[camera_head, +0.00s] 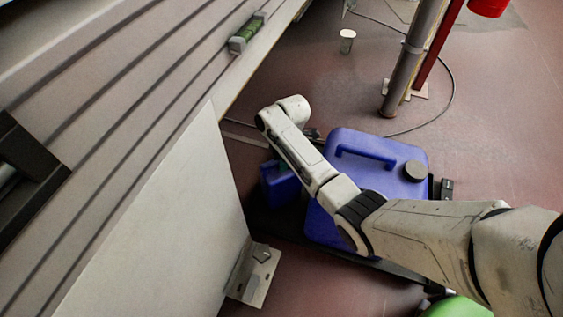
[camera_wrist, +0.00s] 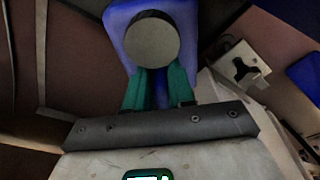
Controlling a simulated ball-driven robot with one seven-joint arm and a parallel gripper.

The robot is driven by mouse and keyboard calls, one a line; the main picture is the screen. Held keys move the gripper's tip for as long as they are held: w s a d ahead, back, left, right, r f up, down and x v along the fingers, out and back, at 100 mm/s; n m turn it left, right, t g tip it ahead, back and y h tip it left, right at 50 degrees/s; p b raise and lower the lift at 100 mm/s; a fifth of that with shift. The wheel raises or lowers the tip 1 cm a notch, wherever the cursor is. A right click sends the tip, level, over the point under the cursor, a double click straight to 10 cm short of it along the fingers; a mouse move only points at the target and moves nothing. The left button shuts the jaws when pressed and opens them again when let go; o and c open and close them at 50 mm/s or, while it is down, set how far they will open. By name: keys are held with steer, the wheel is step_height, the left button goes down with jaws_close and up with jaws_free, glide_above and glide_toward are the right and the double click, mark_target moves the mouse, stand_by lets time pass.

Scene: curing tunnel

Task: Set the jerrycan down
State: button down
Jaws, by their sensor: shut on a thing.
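The jerrycan is the smaller blue container (camera_head: 280,187), low beside the white panel in the head view. In the wrist view its blue body (camera_wrist: 118,22) and a round grey cap (camera_wrist: 152,42) show at the top. My gripper (camera_wrist: 155,88) has teal fingers, shut on the blue body just below the cap. In the head view the gripper (camera_head: 284,167) is mostly hidden behind my wrist. I cannot tell whether the jerrycan's underside touches anything.
A larger blue canister (camera_head: 350,190) with a handle and dark cap stands right of the jerrycan. A white panel (camera_head: 170,225) and metal bracket (camera_head: 255,275) lie left and below. A post (camera_head: 405,75), cable and cup (camera_head: 347,41) are farther back; red floor between is clear.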

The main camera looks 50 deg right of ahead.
steer(key=c, duration=1.4)
jaws_free()
steer(key=shift+f, duration=0.15)
steer(key=o, duration=0.4)
steer(key=shift+o, duration=0.2)
step_height(320, 180, up, 12)
steer(key=d+p, duration=0.1)
steer(key=p, duration=0.5)
steer(key=shift+s+d, duration=0.3)
steer(key=shift+s, duration=0.1)
